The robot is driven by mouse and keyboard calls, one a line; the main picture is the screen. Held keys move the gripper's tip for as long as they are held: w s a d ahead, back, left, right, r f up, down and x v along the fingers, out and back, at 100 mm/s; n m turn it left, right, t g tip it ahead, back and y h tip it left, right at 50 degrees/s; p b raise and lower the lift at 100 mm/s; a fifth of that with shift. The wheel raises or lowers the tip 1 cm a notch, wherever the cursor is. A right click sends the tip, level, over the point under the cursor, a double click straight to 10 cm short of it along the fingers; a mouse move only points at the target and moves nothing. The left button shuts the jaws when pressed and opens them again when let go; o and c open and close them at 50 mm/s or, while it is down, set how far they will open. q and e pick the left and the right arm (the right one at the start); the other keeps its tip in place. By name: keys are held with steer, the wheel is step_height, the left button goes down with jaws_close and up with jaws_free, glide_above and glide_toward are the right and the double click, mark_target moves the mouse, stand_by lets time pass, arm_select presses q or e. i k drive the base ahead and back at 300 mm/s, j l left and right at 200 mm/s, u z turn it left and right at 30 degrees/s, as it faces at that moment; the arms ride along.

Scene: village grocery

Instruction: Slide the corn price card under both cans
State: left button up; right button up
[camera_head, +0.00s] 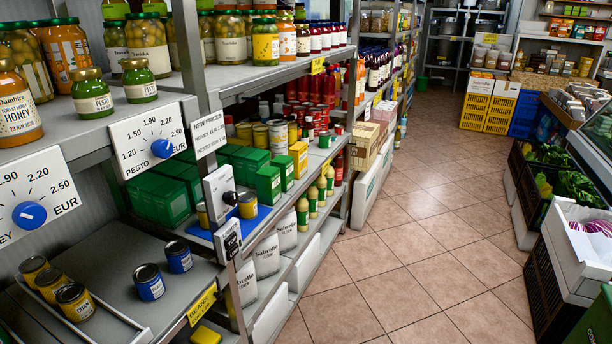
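Neither of my grippers shows in the head view. Two blue-labelled cans, the front one (149,282) and the back one (178,257), stand upright and apart on the grey lower-left shelf (115,262). Several yellow-labelled cans (75,301) stand in a row in a shallow tray to their left; the front label seems to read corn. Two more yellowish cans (248,206) stand near a blue mat (240,222). A yellow card reading BEANS (203,305) is on the shelf's front edge. I cannot make out a card reading corn.
White panels with blue knobs (162,148) hang from the upper shelf edge, which holds jars. A white box with a black knob (219,194) and a smaller dark-faced box (228,241) stand at the shelf front. The tiled aisle (400,260) is clear.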

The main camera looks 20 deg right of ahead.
mark_target(326, 166)
steer(key=i+l+u, duration=0.1)
steer(key=i+l, duration=0.15)
steer(key=i+l+u, duration=0.1)
steer(key=l, duration=0.3)
steer(key=i+l, duration=0.35)
steer(key=i+l+u, duration=0.15)
steer(key=l, duration=0.2)
steer(key=i+l+u, duration=0.1)
steer(key=i+l, duration=0.15)
steer(key=l, duration=0.1)
